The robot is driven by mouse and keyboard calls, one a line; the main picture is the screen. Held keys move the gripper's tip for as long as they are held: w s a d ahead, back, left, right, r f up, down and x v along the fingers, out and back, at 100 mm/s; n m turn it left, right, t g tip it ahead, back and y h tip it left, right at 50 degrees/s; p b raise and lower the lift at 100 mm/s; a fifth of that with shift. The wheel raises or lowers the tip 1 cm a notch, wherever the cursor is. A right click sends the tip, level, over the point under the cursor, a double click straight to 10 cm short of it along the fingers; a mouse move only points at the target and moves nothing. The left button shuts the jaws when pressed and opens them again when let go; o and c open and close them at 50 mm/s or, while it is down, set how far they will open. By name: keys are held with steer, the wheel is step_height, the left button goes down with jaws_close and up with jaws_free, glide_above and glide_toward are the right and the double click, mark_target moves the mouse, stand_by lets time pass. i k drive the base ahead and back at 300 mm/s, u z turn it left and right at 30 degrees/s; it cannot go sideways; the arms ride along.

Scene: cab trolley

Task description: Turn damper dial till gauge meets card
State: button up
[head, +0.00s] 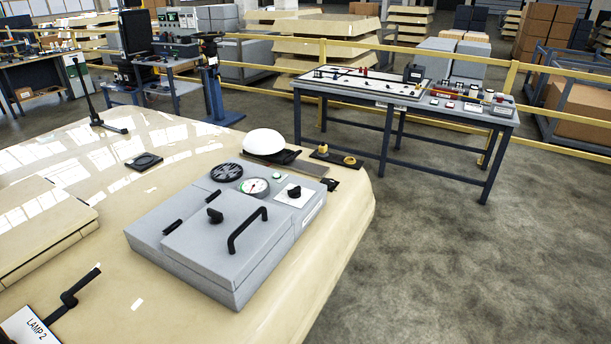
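A grey box unit (290,228) sits on the cream surface. Left of the gauge is a round black vent-like disc (227,172). I cannot clearly make out a card showing a gauge setting. My gripper is not in view.
The unit's lid has a raised black handle (246,230) and a small black knob (214,215). A white dome (264,142) stands behind. A "LAMP 2" label (32,327) and black lever (70,297) are at front left. A workbench (404,104) stands beyond open floor.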

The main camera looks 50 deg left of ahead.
mark_target(294, 192)
steer(key=z, duration=0.05)
steer(key=i, duration=2.35)
steer(key=u, duration=3.05)
